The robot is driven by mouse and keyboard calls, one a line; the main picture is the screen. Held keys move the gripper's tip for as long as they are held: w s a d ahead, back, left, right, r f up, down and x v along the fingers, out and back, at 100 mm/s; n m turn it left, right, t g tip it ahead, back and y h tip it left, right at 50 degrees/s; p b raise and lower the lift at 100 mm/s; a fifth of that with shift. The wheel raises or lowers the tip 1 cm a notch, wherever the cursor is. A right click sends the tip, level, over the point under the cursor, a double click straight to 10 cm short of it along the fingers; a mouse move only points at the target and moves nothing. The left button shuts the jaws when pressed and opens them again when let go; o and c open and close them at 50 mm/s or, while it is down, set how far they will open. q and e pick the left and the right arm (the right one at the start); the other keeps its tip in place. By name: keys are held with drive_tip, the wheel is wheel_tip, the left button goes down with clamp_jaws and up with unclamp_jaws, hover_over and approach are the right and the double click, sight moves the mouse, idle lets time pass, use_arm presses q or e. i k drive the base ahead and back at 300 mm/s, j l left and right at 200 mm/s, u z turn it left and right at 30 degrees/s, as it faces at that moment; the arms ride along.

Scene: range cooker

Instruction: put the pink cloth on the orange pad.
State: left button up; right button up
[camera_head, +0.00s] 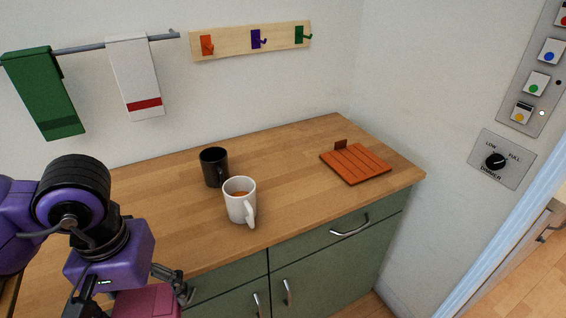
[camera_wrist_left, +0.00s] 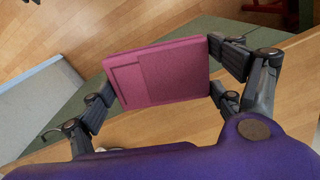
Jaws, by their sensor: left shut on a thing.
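The pink cloth (camera_wrist_left: 165,75) is a flat folded rectangle between the fingers of my left gripper (camera_wrist_left: 168,78) in the left wrist view. The gripper is shut on it. In the head view, the cloth (camera_head: 147,302) shows at the bottom left, partly cut off by the frame edge, in front of the counter. The orange pad (camera_head: 356,163) is a slatted square with a small upright tab at its back edge. It lies on the right part of the counter, well apart from the gripper, with nothing on it. My right gripper is in neither view.
Green (camera_head: 45,95) and white (camera_head: 135,80) towels hang on a wall rail. The counter around the pad is clear.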

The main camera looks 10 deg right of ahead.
sight(356, 162)
drive_tip(key=k+z, duration=0.1)
drive_tip(key=z, duration=0.55)
drive_tip(key=k+z, duration=0.1)
drive_tip(key=z, duration=0.25)
drive_tip(key=i+z, duration=0.35)
drive_tip(key=i+j+z, duration=0.1)
drive_tip(key=i+z, duration=0.25)
drive_tip(key=i+j, duration=0.3)
drive_tip(key=i, duration=0.15)
